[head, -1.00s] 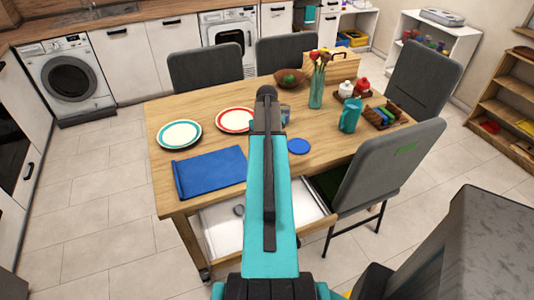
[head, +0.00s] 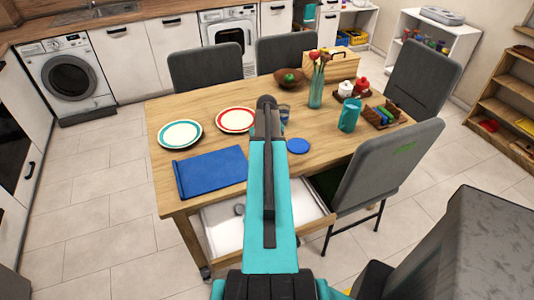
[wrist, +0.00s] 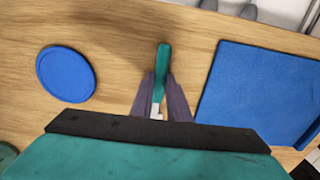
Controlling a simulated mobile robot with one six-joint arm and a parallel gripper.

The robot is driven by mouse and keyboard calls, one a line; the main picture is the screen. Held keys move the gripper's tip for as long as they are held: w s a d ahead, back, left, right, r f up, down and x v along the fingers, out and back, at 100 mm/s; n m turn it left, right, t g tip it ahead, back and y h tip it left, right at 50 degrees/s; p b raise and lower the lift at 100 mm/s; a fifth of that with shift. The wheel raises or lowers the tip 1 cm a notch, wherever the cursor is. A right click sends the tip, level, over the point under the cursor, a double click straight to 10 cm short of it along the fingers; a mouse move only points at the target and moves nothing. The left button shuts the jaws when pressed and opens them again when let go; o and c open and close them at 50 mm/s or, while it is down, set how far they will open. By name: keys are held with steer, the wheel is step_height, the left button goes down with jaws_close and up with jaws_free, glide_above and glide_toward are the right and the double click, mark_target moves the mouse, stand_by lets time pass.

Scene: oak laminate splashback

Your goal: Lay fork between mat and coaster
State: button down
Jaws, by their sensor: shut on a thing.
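The blue mat (head: 211,171) lies on the left front of the table, and the round blue coaster (head: 298,146) lies to its right. In the wrist view the coaster (wrist: 66,74) is at left and the mat (wrist: 255,95) at right. My gripper (wrist: 161,108) is shut on the fork (wrist: 163,70), whose teal handle points up in the picture. The fork is over the bare wood between mat and coaster. I cannot tell whether it touches the table. In the head view my arm hides the fork and the fingers.
Two plates, one teal-rimmed (head: 180,134) and one red-rimmed (head: 237,120), stand behind the mat. A glass (head: 284,111), a vase (head: 316,88) and a teal mug (head: 349,114) stand further right. A drawer (head: 226,229) is open under the front edge.

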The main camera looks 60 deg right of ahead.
steer(key=shift+f, duration=0.15)
steer(key=c, duration=1.7)
jaws_free()
steer(key=shift+r, duration=0.2)
step_height(320, 180, up, 12)
steer(key=b, duration=0.3)
